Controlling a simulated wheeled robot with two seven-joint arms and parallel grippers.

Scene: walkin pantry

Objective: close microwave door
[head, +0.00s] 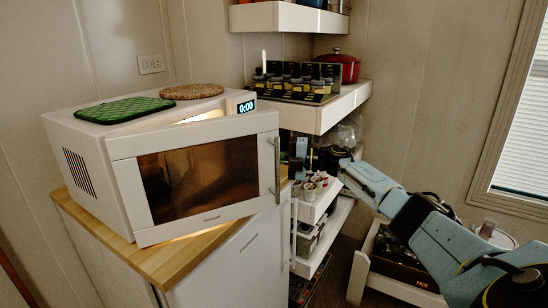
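The white microwave (88,148) stands on a wooden top at the left. Its door (215,217) has a dark window and stands ajar, with a lit gap along its top edge. The vertical handle (277,170) is at the door's right edge. My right gripper (305,155) is just right of the handle and seems apart from it. Its fingers are dark and blend with the items behind, so their opening is unclear. My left gripper is out of view.
A green mat (124,109) and a round woven mat (192,91) lie on the microwave. White shelves (322,117) with jars and a red pot (338,68) stand behind my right gripper. A low crate (398,291) is at the lower right.

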